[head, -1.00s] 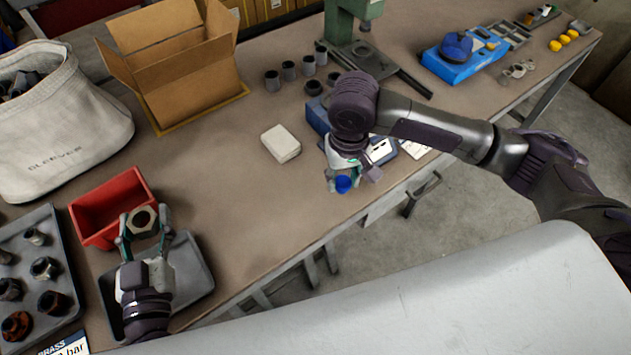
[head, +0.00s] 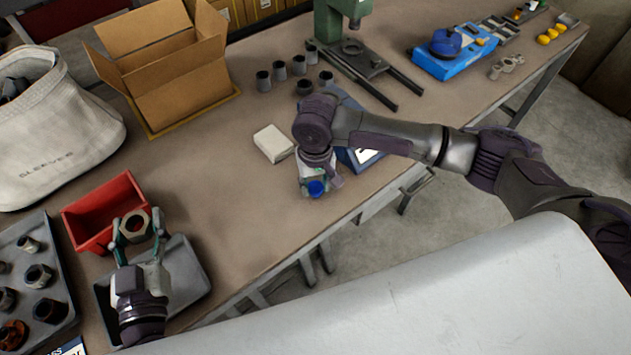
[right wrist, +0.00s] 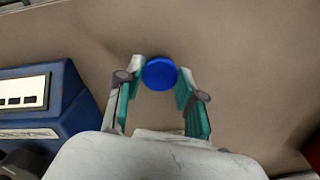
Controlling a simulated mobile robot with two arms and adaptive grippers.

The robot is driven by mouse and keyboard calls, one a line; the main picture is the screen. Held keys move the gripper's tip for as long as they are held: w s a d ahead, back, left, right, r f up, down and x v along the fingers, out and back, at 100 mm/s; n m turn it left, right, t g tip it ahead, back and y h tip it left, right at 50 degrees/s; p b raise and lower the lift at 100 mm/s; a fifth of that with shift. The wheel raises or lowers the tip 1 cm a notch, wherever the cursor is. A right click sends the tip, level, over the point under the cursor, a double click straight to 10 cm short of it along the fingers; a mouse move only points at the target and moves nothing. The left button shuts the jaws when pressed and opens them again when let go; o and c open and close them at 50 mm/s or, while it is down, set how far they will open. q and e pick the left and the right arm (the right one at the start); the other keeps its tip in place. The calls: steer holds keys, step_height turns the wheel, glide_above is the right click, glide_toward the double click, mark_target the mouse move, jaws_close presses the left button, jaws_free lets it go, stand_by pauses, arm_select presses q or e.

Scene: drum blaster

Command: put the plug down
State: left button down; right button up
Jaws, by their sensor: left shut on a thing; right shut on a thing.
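The plug is a small blue round piece (head: 316,188), held at the tips of my right gripper (head: 315,185) over the front part of the workbench. In the right wrist view the blue plug (right wrist: 159,73) sits between the two fingertips, with bare bench top behind it. I cannot tell how high above the bench it is. My left gripper (head: 135,228) is shut on a hex nut (head: 135,226) above the grey tray (head: 185,285), close to the red bin (head: 85,222).
A white box (head: 273,143) lies behind my right gripper. A blue device (right wrist: 45,100) stands to its left in the right wrist view. A cardboard box (head: 180,80), several grey sleeves (head: 280,70) and a green press (head: 335,20) stand further back. Bench top left of my right gripper is clear.

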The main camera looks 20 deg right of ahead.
mark_target(315, 187)
steer(key=o, duration=1.1)
steer(key=shift+f, duration=0.1)
steer(key=shift+o, duration=0.2)
step_height(315, 187, up, 12)
